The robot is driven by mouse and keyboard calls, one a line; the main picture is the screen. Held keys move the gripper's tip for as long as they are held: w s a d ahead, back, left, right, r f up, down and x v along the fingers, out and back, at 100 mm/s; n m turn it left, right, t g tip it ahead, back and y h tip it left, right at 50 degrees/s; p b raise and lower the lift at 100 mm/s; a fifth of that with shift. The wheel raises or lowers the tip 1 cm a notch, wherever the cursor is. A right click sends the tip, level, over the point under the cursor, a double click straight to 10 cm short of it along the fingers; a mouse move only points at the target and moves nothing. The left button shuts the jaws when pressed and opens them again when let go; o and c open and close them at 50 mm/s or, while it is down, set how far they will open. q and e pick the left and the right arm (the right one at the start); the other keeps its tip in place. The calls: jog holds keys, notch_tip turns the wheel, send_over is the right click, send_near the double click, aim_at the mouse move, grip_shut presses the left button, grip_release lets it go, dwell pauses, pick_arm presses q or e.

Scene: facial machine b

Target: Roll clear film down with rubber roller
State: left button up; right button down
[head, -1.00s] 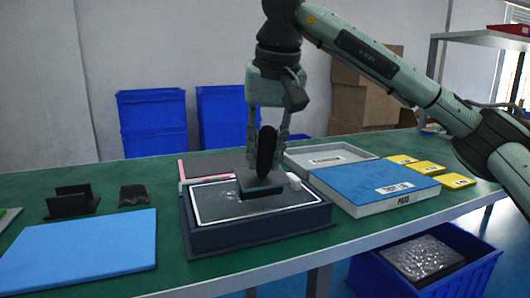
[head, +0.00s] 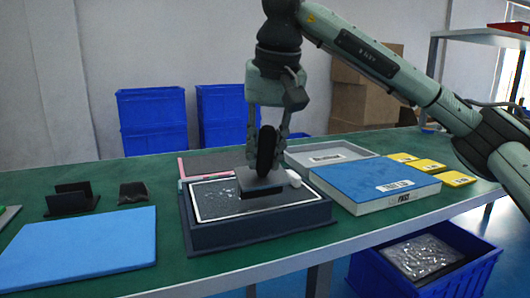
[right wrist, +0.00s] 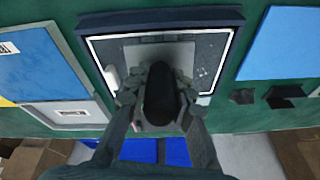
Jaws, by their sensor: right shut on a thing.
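My right gripper (head: 266,150) is shut on the black upright handle of a tool, which I take as the rubber roller (head: 267,152). The tool's wide grey block (head: 262,180) is at or just above the dark panel (head: 225,205) with a white border, inside a dark box-like fixture (head: 262,234). In the right wrist view, the handle (right wrist: 160,95) stands between the fingers and the grey block (right wrist: 160,52) shows behind it. Speckles and pale marks show on the panel; the clear film itself cannot be told apart. My left gripper is not in view.
A small white cylinder (head: 293,178) lies at the fixture's right side. A blue-topped box (head: 372,180), a grey tray (head: 328,155) and yellow pieces (head: 430,166) are to the right. A blue mat (head: 85,248) and black holders (head: 72,200) are to the left.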

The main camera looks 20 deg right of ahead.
jog(key=shift+f+b, duration=0.4)
jog(key=shift+f, duration=0.45)
dwell(0.4)
jog(key=shift+w, duration=0.1)
